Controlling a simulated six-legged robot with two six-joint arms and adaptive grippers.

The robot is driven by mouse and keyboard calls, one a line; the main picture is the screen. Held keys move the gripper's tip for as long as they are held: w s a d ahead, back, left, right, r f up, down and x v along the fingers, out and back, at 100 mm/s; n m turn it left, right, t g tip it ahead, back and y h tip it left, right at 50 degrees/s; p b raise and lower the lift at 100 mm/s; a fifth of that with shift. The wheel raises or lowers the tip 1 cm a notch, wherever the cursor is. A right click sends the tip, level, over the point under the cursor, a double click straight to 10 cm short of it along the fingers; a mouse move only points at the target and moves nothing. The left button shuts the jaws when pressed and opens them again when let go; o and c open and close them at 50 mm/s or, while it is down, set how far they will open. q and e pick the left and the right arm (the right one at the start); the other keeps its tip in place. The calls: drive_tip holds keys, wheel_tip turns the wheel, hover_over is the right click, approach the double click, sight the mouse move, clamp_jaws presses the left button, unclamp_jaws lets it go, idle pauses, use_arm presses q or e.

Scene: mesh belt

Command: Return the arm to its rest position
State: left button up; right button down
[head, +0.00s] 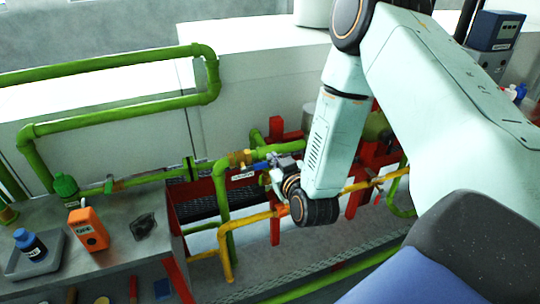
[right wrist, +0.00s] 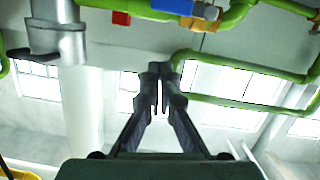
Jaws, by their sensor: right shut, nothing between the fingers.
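My right arm (head: 335,130) comes in from the right in the head view and bends down over the pipework. Its right gripper (head: 280,163) is small there, in front of the green and yellow pipes, and partly hidden by the wrist. In the right wrist view the two dark fingers of the gripper (right wrist: 160,72) meet at the tips, with nothing between them. I cannot tell whether the gripper touches the pipe beside it. My left gripper is not in view.
Green pipes (head: 120,59) run along the pale wall. A yellow pipe (head: 226,250) and a red frame (head: 356,195) stand near the gripper. On the metal bench at left are an orange device (head: 88,230) and a grey tray (head: 12,268) holding a blue bottle (head: 30,245).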

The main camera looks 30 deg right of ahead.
drive_tip(key=s+a+f+g+y+b, duration=0.1)
drive_tip(key=s+a+f+g+b, duration=0.3)
drive_tip(key=s+f, duration=0.7)
drive_tip(key=s+a+f+g+y+b, duration=0.1)
drive_tip(key=s+a+f+g+b, duration=0.3)
drive_tip(key=s+f+b, duration=0.5)
drive_tip(key=s+a+f+g+y+b, duration=0.2)
drive_tip(key=s+a+f+g+b, duration=0.2)
drive_tip(key=s+f, duration=0.9)
wheel_tip(320, 180, down, 6)
drive_tip(key=g+b, duration=0.2)
drive_tip(key=shift+s+a+f+n+g+b, duration=0.25)
drive_tip(key=shift+s+n+g+b, duration=0.05)
drive_tip(key=shift+s+n, duration=0.1)
